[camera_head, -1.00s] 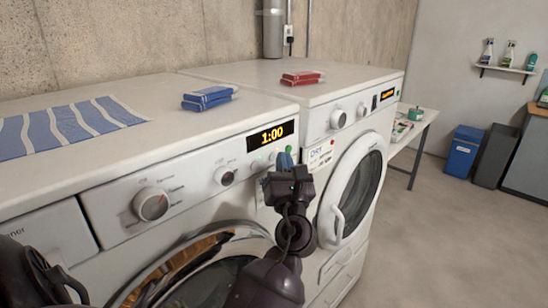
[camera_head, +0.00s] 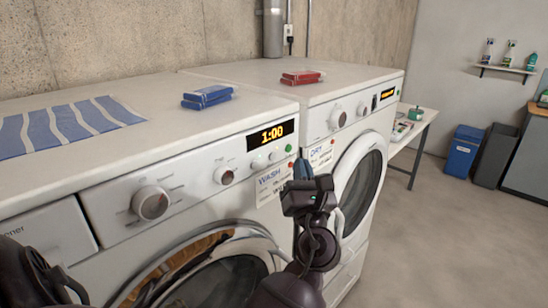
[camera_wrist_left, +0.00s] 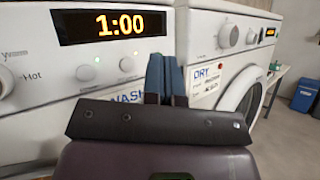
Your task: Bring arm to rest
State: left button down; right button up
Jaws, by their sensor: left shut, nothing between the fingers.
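My left gripper (camera_head: 303,170) is in front of the gap between the washer (camera_head: 215,205) and the dryer (camera_head: 345,100). Its blue-tipped fingers are shut with nothing between them. In the left wrist view the closed fingers (camera_wrist_left: 166,78) point at the machine fronts, between the WASH and DRY labels. The fingers appear apart from the panel, but the exact distance is hard to tell. The washer display (camera_head: 272,136) reads 1:00, and a small green-lit button (camera_head: 288,149) is beside it. My right gripper is not in view.
Blue boxes (camera_head: 208,97) and a striped cloth (camera_head: 65,127) lie on the washer. Red boxes (camera_head: 302,77) lie on the dryer. The round dryer door (camera_head: 362,185) is right of my gripper. A white side table (camera_head: 415,128) and blue bin (camera_head: 463,150) stand beyond open floor.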

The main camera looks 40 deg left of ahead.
pick_arm(q)
jog(key=shift+d, duration=0.75)
jog(key=w+d+f+n+t+h, duration=0.1)
jog(key=w+d+f+n+h, duration=0.1)
jog(key=f+n+h, duration=0.65)
jog(key=w+d+f+n+t+h, duration=0.1)
jog(key=d+f+n+h, duration=0.35)
jog(key=n, duration=0.65)
jog(key=s+a+f+n+g+h, duration=0.2)
jog(key=s+f+n+g, duration=0.1)
jog(key=s+f, duration=0.8)
jog(key=s+a+f+n+g+h, duration=0.2)
jog(key=s+f+n, duration=0.3)
jog(key=s+f, duration=0.6)
notch_tip(320, 180, down, 4)
jog(key=shift+s+a+f+g, duration=0.1)
jog(key=shift+s+a+g, duration=0.05)
jog(key=shift+a+g, duration=0.45)
